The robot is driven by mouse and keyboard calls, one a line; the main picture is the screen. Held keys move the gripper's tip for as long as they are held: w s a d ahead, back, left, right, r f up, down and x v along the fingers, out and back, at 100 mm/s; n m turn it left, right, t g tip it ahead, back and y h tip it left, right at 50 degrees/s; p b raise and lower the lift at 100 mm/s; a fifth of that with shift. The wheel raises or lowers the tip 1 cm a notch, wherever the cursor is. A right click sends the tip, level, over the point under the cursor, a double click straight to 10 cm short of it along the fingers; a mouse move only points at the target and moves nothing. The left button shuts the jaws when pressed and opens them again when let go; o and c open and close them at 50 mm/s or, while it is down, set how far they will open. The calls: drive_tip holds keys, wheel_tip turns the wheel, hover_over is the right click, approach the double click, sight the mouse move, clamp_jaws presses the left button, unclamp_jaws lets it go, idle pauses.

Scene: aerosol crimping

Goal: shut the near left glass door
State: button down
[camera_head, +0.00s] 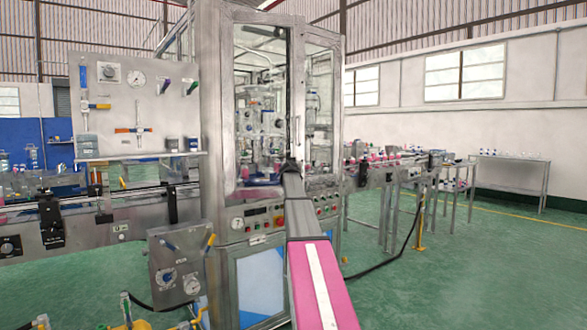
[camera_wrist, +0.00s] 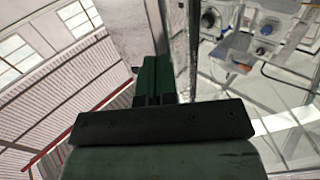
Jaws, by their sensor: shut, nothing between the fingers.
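The near left glass door (camera_head: 262,75) is a clear pane in a metal frame on the front of the steel crimping cabinet. Whether it is fully shut or slightly ajar I cannot tell. My gripper (camera_head: 291,165) is at the lower right corner of this door, close to the upright where the two front panes meet. In the wrist view my gripper (camera_wrist: 155,82) shows dark fingers shut together and empty, beside a metal door upright (camera_wrist: 193,50). Whether the fingertips touch the frame is unclear. My arm hides the door's lower right edge.
A second glass pane (camera_head: 321,100) stands to the right. A control panel with buttons (camera_head: 278,221) sits below the doors. A gauge panel (camera_head: 135,100) and conveyor (camera_head: 130,200) lie left; another conveyor (camera_head: 385,172) runs right. Green floor (camera_head: 470,285) is free at right.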

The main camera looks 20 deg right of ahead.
drive_tip(key=w, duration=1.6)
drive_tip(key=shift+w+d, duration=0.2)
drive_tip(key=shift+w, duration=0.15)
drive_tip(key=shift+w+r, duration=0.2)
drive_tip(key=s+d, duration=0.3)
drive_tip(key=s, duration=1.1)
drive_tip(key=shift+s+d+f, duration=0.2)
drive_tip(key=shift+s+d, duration=0.1)
drive_tip(key=shift+s, duration=0.1)
drive_tip(key=s+a+f+n+g+y, duration=0.1)
drive_tip(key=s+a+f+g, duration=0.1)
drive_tip(key=s+a+f, duration=0.75)
drive_tip(key=s+a+f+g+y, duration=0.25)
drive_tip(key=a+f, duration=0.25)
drive_tip(key=f, duration=1)
drive_tip(key=s+a+f+n+g+y, duration=0.1)
drive_tip(key=s+a+f+g, duration=0.2)
drive_tip(key=s+a+f, duration=0.65)
drive_tip(key=s+a+f+n+g+y, duration=0.1)
drive_tip(key=s+a+f, duration=0.4)
drive_tip(key=s, duration=0.5)
drive_tip(key=s+a+f+n+g+y, duration=0.2)
drive_tip(key=s+a+f+g, duration=0.2)
drive_tip(key=s+f, duration=0.5)
drive_tip(key=s+a+f+n+g+y, duration=0.1)
drive_tip(key=s+a+f+g, duration=0.2)
drive_tip(key=s+a+f, duration=0.4)
drive_tip(key=s, duration=0.4)
drive_tip(key=shift+s+a+f+y, duration=0.35)
drive_tip(key=shift+s, duration=0.05)
